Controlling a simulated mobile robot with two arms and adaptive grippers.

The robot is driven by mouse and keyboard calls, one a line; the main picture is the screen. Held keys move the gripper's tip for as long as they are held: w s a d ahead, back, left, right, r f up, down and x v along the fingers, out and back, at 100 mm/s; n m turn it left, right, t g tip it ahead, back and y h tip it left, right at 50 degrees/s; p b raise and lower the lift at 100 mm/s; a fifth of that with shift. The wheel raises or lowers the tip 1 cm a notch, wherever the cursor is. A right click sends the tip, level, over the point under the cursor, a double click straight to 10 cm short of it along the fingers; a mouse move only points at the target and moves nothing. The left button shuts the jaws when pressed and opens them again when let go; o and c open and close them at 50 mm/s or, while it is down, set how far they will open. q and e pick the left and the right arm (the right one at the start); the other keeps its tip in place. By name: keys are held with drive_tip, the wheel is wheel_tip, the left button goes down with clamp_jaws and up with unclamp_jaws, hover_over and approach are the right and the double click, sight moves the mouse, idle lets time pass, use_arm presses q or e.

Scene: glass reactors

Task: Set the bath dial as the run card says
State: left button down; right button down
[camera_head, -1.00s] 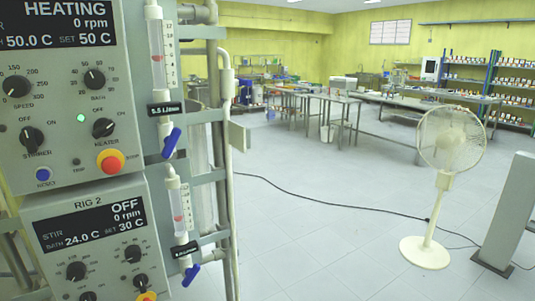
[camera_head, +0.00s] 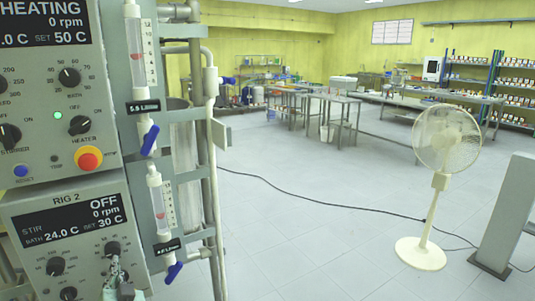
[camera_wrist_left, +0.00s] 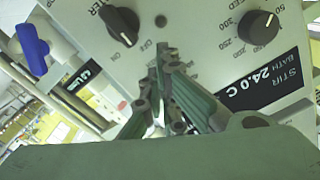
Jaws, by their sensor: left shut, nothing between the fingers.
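The lower RIG 2 panel (camera_head: 70,215) reads OFF, 0 rpm, bath 24.0 C, set 30 C. Its bath dial (camera_head: 112,249) is a black knob at the panel's upper right. My left gripper (camera_head: 119,272) is just below this dial, in front of the panel, shut and empty; contact cannot be told. In the left wrist view the shut fingers (camera_wrist_left: 162,52) point at the panel, between the heater knob (camera_wrist_left: 118,25) and the speed dial (camera_wrist_left: 258,27). The bath dial cannot be made out there. I see no readable run card. My right gripper is not in view.
The upper panel (camera_head: 50,140) reads HEATING, set 50 C, with its own bath dial (camera_head: 69,76) and a red stop button (camera_head: 88,158). Flow meters with blue valves (camera_head: 149,139) stand right of the panels. A white fan (camera_head: 440,180) stands on open floor.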

use_arm(q)
drive_tip(key=shift+w+a+r, duration=0.2)
drive_tip(key=shift+w+a, duration=0.25)
drive_tip(key=shift+w, duration=0.2)
drive_tip(key=shift+r, duration=0.3)
drive_tip(key=shift+s+a+r+p, duration=0.1)
drive_tip(key=shift+a+r+p, duration=0.15)
drive_tip(key=shift+a, duration=0.2)
drive_tip(key=shift+s+a+r+p, duration=0.1)
drive_tip(key=shift+a+p, duration=0.1)
drive_tip(key=shift+a, duration=0.2)
idle(0.4)
drive_tip(key=shift+s+a+f, duration=0.15)
drive_tip(key=shift+s+f, duration=0.05)
drive_tip(key=shift+f, duration=0.15)
drive_tip(key=shift+s+d+f, duration=0.1)
drive_tip(key=shift+s+d, duration=0.1)
drive_tip(key=shift+s, duration=0.2)
drive_tip(key=v, duration=0.5)
drive_tip(key=shift+s+a, duration=0.1)
